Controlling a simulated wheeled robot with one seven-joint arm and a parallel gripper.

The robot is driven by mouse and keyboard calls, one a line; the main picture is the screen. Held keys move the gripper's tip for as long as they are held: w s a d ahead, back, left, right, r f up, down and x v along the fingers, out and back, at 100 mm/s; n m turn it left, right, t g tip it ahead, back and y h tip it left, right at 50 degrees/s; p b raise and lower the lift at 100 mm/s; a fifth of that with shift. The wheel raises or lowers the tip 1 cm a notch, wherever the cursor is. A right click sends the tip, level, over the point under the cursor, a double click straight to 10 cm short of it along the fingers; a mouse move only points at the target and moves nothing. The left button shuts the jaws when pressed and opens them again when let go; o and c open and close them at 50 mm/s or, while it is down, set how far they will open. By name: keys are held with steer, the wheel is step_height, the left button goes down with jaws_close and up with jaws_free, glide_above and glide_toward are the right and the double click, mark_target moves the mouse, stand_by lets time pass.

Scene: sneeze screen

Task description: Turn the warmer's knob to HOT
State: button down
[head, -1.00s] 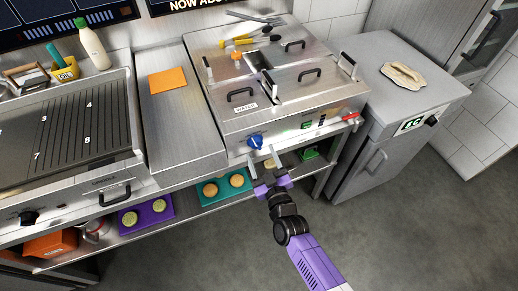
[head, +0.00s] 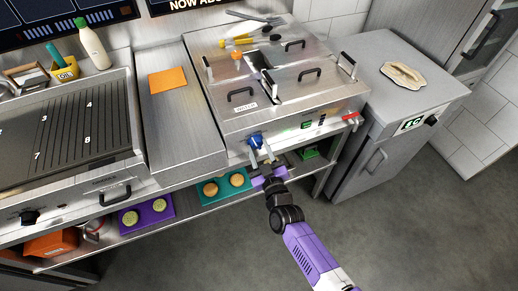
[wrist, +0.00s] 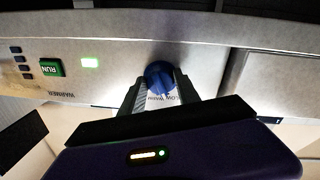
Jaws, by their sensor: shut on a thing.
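The warmer (head: 290,120) is a steel unit with lidded wells on top and a front control panel. Its blue knob (head: 254,140) sits at the left of that panel. In the wrist view the blue knob (wrist: 160,82) lies between my two fingers, with the words LOW and WARM printed below it, partly covered by the fingers. The HOT mark does not show. My gripper (head: 262,154) is shut on the knob, reaching it from the front. The wrist view shows both fingertips (wrist: 161,88) at the knob's sides.
A shelf below holds a teal tray (head: 222,195) and a purple tray (head: 146,222) with food. The floor in front is clear.

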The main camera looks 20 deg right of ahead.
steer(key=shift+m, duration=0.3)
steer(key=m+b, duration=0.1)
steer(key=m, duration=0.3)
steer(key=m+b, duration=0.1)
steer(key=m, duration=0.4)
steer(key=shift+a+m+g+y, duration=0.1)
steer(key=shift+m+g+y, duration=0.2)
steer(key=shift+g, duration=0.1)
steer(key=shift+r+m+b, duration=0.15)
steer(key=shift+m+b, duration=0.45)
steer(key=shift+m, duration=0.9)
steer(key=c, duration=0.9)
jaws_free()
steer(key=shift+s+y, duration=0.15)
steer(key=shift+y, duration=0.15)
